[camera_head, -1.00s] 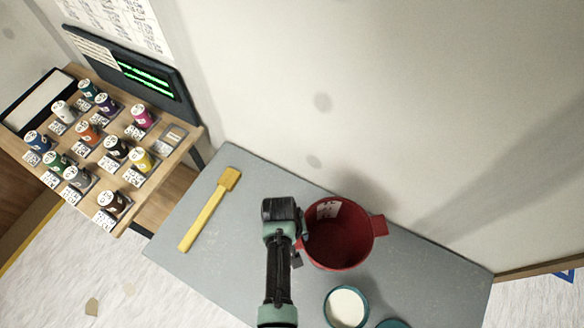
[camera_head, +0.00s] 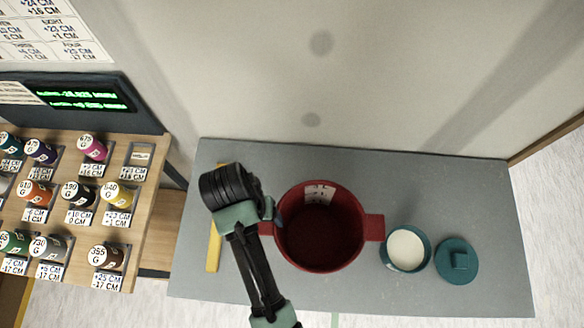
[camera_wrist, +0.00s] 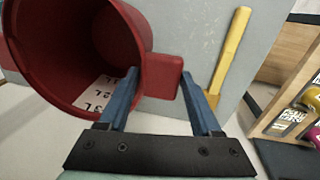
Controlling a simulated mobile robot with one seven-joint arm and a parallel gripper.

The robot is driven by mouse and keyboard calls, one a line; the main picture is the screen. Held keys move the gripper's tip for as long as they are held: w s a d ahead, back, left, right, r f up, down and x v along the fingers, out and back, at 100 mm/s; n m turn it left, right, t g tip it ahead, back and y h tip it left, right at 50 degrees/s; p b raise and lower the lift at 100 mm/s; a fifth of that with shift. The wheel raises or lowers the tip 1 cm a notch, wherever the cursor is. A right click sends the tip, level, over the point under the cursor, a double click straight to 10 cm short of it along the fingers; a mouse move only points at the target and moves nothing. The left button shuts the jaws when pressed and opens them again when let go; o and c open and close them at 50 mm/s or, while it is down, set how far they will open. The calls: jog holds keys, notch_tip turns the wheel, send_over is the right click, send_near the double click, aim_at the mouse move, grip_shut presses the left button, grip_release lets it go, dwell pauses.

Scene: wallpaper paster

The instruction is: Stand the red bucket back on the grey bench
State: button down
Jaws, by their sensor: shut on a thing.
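The red bucket (camera_head: 318,240) appears upright over the grey bench (camera_head: 450,190), its open mouth facing up in the head view. It has a side tab on each side and a white marked label inside. My gripper (camera_head: 270,212) is at its left side. In the wrist view the blue fingers of my gripper (camera_wrist: 160,82) are shut on one red tab of the bucket (camera_wrist: 120,30). The bucket's underside is hidden, so I cannot tell whether it touches the bench.
A teal cup of white stuff (camera_head: 407,248) and a teal lid (camera_head: 457,261) are right of the bucket. A yellow brush (camera_head: 213,252) lies left, partly behind my arm. A wooden rack (camera_head: 150,170) of labelled pots is at far left. A wall stands behind the bench.

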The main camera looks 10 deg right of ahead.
jog(key=shift+s+a+r, duration=0.1)
jog(key=shift+a, duration=0.15)
notch_tip(320, 180, down, 10)
jog(key=p, duration=0.1)
jog(key=shift+d, duration=0.2)
dwell(0.3)
jog(key=shift+f, duration=0.2)
jog(key=shift+c, duration=0.4)
grip_release()
jog(key=shift+r, duration=0.15)
